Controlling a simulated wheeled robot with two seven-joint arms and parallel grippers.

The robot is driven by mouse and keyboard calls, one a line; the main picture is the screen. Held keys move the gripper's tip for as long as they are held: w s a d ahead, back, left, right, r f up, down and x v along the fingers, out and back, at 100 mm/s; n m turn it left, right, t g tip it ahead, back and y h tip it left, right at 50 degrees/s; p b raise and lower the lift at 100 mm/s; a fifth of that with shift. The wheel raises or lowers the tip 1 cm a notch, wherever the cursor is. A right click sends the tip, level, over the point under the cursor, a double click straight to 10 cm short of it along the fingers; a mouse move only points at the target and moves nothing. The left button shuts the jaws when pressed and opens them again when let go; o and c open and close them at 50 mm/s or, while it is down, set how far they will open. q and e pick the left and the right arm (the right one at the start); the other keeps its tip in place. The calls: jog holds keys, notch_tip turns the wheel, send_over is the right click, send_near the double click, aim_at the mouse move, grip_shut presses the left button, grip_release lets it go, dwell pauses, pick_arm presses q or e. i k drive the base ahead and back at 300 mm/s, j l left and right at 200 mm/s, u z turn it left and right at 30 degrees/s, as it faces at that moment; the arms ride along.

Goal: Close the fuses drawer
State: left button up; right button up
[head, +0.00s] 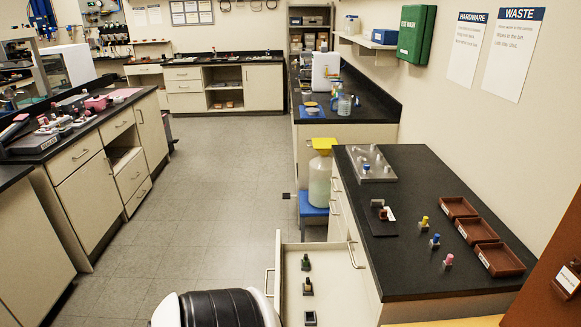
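A drawer (341,293) stands pulled out from the right-hand bench, low in the head view. I take it for the fuses drawer, but no label on it is readable. Its front panel (278,262) faces left and has a metal handle (267,282). Inside lie a green-topped piece (306,262), a brown piece (308,287) and a dark square piece (310,317). The near end of the drawer is cut off by the picture's bottom edge. Neither of my grippers is in view.
The black benchtop (415,262) above holds a grey plate (371,165), small coloured pieces and three brown trays (499,259). A yellow-topped container (321,170) stands on a blue stool (313,208) beyond the drawer. The grey floor (208,190) to the left is open.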

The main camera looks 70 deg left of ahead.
aim_at(338, 297)
jog(key=k+j+u, duration=0.55)
jog(key=u, duration=1.3)
